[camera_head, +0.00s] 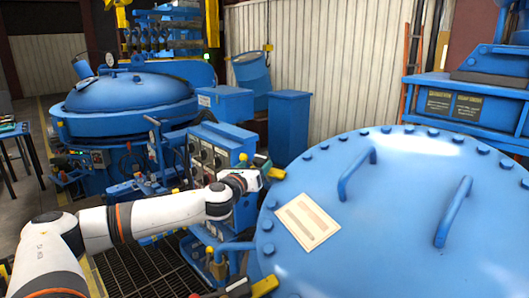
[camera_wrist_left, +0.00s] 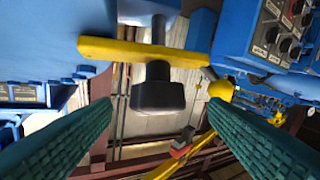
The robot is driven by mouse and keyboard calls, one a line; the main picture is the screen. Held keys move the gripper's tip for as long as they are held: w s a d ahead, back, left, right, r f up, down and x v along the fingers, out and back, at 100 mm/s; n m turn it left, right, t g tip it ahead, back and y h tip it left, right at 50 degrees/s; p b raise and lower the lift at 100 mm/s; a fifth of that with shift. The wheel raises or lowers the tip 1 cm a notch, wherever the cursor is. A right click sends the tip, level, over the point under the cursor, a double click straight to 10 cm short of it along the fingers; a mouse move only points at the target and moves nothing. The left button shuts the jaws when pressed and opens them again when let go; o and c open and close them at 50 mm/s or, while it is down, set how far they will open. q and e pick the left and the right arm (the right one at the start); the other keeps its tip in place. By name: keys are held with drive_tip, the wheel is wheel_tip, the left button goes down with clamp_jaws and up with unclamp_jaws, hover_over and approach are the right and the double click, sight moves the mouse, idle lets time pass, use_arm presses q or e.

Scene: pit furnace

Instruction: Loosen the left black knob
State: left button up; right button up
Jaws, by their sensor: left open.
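A black knob (camera_wrist_left: 157,92) on a dark threaded stem hangs from a yellow bar (camera_wrist_left: 105,48) in the left wrist view. My left gripper (camera_wrist_left: 158,102) is open, with one green ribbed finger on each side of the knob. Clear gaps show between the fingers and the knob, so neither seems to touch it. In the head view my left gripper (camera_head: 254,180) is by the left edge of the big blue lid (camera_head: 400,225), near a yellow clamp piece (camera_head: 276,173). The knob is not clearly seen there. My right gripper is not in view.
A blue control box (camera_head: 210,150) with dials stands just behind my left gripper; its panel also fills the upper right of the wrist view (camera_wrist_left: 285,35). Another yellow clamp (camera_head: 265,287) is at the lid's near edge. A second domed furnace (camera_head: 130,95) stands behind left.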

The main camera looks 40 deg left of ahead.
sight(263, 158)
use_arm(q)
drive_tip(key=p+x, duration=0.2)
drive_tip(key=x, duration=0.3)
drive_tip(key=shift+w+r, duration=0.15)
drive_tip(key=shift+w, duration=0.2)
drive_tip(key=shift+w+a+p, duration=0.15)
drive_tip(key=shift+w+p, duration=0.15)
drive_tip(key=shift+w+a, duration=0.15)
drive_tip(key=shift+w, duration=0.4)
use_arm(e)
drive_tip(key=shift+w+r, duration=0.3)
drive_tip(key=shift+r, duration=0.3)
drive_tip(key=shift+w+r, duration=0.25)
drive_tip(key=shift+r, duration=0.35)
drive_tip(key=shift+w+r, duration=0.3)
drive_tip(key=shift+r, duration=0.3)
use_arm(q)
drive_tip(key=shift+s, duration=0.1)
drive_tip(key=c, duration=1)
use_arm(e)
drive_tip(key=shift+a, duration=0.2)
